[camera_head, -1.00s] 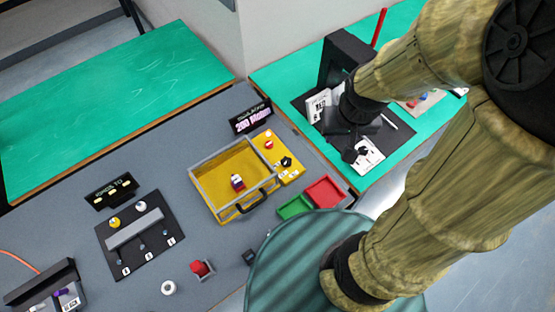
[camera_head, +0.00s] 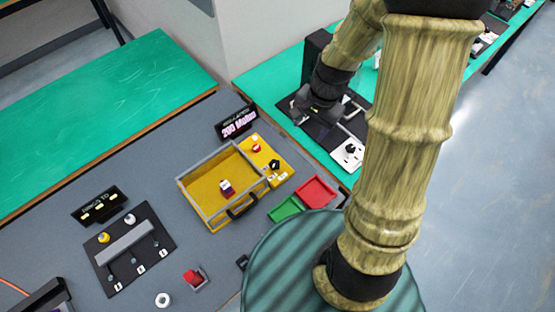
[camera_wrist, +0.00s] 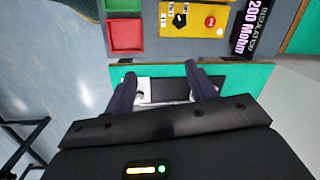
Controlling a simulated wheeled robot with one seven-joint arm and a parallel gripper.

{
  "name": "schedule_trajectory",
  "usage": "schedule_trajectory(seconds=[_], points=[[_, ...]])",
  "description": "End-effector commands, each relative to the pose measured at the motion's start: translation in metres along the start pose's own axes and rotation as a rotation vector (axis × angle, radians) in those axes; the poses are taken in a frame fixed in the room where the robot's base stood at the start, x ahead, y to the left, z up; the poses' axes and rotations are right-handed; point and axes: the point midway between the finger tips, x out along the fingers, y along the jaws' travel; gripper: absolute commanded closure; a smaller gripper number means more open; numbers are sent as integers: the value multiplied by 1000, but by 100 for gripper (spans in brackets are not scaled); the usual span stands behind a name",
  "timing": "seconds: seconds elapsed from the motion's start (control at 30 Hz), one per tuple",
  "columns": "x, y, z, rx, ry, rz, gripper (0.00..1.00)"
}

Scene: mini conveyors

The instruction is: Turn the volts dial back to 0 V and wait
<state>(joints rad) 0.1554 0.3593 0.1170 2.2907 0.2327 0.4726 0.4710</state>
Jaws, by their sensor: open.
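Two black dials show in the head view, and their labels are too small to read, so I cannot tell which is the volts dial. One black dial (camera_head: 274,165) is on the yellow panel (camera_head: 258,147) beside the drawer; it also shows in the wrist view (camera_wrist: 180,20). The other black dial (camera_head: 350,149) is on a white plate on the green table. My gripper (camera_head: 322,97) is above the dark mat (camera_head: 318,131) on that table, apart from both dials. In the wrist view my gripper (camera_wrist: 161,70) is open, with nothing held between its fingers.
A sign (camera_head: 237,123) reading 200 Mohm stands behind the yellow panel. The yellow drawer (camera_head: 207,187) holds a small dark red and white block. A red tray (camera_head: 316,190) and a green tray (camera_head: 286,208) lie in front. A black upright (camera_head: 315,55) stands beyond the gripper.

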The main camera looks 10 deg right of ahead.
Motion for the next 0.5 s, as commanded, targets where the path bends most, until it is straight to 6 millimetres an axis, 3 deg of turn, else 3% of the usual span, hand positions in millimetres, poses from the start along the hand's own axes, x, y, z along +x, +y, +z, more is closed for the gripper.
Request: schedule_trajectory(seconds=[0.03,0.2,0.33,0.5], points=[[16,-6,-9,112,-45,-5,44],[56,-26,-28,467,-182,-22,44],[73,-35,-36,634,-250,-27,44],[77,-38,-38,688,-271,-28,44]])
